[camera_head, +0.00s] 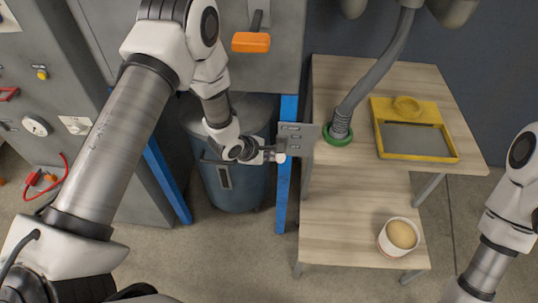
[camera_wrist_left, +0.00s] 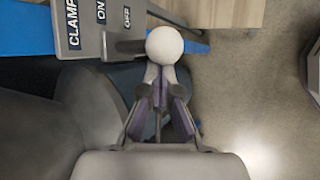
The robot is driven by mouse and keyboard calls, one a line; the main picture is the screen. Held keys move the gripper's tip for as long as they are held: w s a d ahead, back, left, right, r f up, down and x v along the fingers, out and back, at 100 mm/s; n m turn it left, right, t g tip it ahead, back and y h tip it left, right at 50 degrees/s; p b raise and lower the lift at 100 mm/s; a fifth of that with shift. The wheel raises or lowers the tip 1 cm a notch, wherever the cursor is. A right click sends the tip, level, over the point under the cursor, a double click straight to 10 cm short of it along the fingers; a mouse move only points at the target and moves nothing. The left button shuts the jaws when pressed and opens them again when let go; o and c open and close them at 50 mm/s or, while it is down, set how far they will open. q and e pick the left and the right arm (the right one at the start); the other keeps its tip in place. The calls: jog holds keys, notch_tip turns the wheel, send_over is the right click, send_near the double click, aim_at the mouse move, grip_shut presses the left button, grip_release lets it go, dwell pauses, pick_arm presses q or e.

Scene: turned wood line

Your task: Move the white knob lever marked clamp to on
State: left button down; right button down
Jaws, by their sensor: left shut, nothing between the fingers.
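The white knob (camera_wrist_left: 165,46) sits on a short dark lever that comes out of a grey plate (camera_wrist_left: 80,45) marked CLAMP, ON and OFF. The lever lies nearest the OFF label. The knob also shows small in the head view (camera_head: 281,158), at the lower left of the plate (camera_head: 298,138). My left gripper (camera_wrist_left: 160,78) is shut and empty, its fingertips right at the knob; I cannot tell whether they touch it. In the head view my left gripper (camera_head: 270,155) is just left of the knob. My right arm shows at the right edge, its gripper out of view.
The plate is by a blue post (camera_head: 285,205) and the wooden table (camera_head: 345,215). A grey bin (camera_head: 228,185) stands behind my left gripper. An orange handle (camera_head: 250,42) hangs above. On the table are a green-ringed hose (camera_head: 338,135), yellow tray (camera_head: 450,157) and white pot (camera_head: 388,245).

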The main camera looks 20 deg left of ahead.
pick_arm(q)
jog(key=shift+r, duration=0.1)
pick_arm(e)
jog(key=shift+r, duration=0.1)
pick_arm(q)
jog(key=shift+w+r+p, duration=0.1)
jog(key=shift+r+p, duration=0.55)
jog(key=shift+p, duration=0.15)
pick_arm(e)
jog(key=shift+r, duration=0.7)
pick_arm(q)
jog(key=shift+a+f, duration=0.1)
pick_arm(e)
jog(key=shift+f, duration=0.1)
